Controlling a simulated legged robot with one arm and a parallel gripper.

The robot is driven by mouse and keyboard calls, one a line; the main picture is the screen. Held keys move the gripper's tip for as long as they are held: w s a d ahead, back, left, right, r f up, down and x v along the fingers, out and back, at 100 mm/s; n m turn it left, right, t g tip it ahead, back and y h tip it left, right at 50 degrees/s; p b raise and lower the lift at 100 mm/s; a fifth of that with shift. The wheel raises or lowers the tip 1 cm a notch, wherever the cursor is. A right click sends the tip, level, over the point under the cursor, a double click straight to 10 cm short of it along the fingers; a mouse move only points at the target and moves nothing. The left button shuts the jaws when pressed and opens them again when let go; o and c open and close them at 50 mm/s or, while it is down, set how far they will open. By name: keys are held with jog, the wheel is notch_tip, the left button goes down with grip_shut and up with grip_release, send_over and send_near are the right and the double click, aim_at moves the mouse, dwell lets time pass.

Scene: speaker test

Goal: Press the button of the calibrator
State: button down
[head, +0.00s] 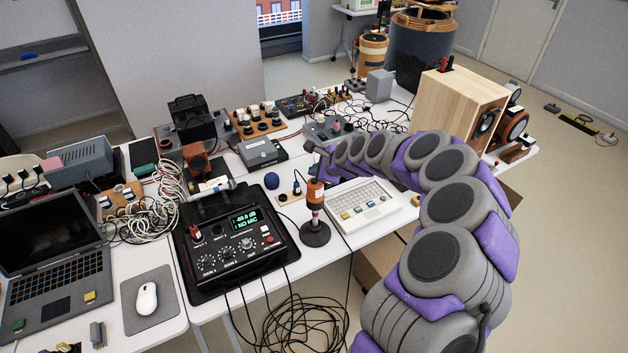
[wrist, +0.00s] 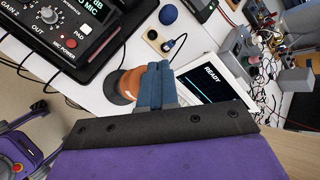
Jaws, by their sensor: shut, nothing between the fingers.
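An orange and black cylinder (head: 314,196), which looks like the calibrator, stands upright on a round dark base between the black mixer and the white keyboard unit. In the wrist view its orange body (wrist: 131,85) shows just left of my fingers and is partly covered by them. My gripper (wrist: 158,66) is shut and empty, with its blue-grey fingers together. I cannot tell whether they touch the cylinder. In the head view my arm curves in from the right, its end behind the cylinder. I cannot make out a button on the cylinder.
The black mixer (head: 238,241) reads "NO MIC". The white keyboard unit (head: 359,205) stands right of the cylinder; its screen (wrist: 213,84) reads "READY". A dark blue ball (head: 272,181) and a wooden block with a plug (head: 290,197) are close by. Loose black cables (head: 305,318) hang in front.

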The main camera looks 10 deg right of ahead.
jog(key=shift+f, duration=0.1)
dwell(0.3)
jog(key=shift+f, duration=0.3)
jog(key=shift+f, duration=0.5)
dwell(0.7)
jog(key=shift+r+p, duration=0.1)
jog(key=shift+p, duration=0.2)
jog(key=shift+r+p, duration=0.9)
notch_tip(320, 180, up, 6)
jog(key=p, duration=0.5)
jog(key=shift+a, duration=0.1)
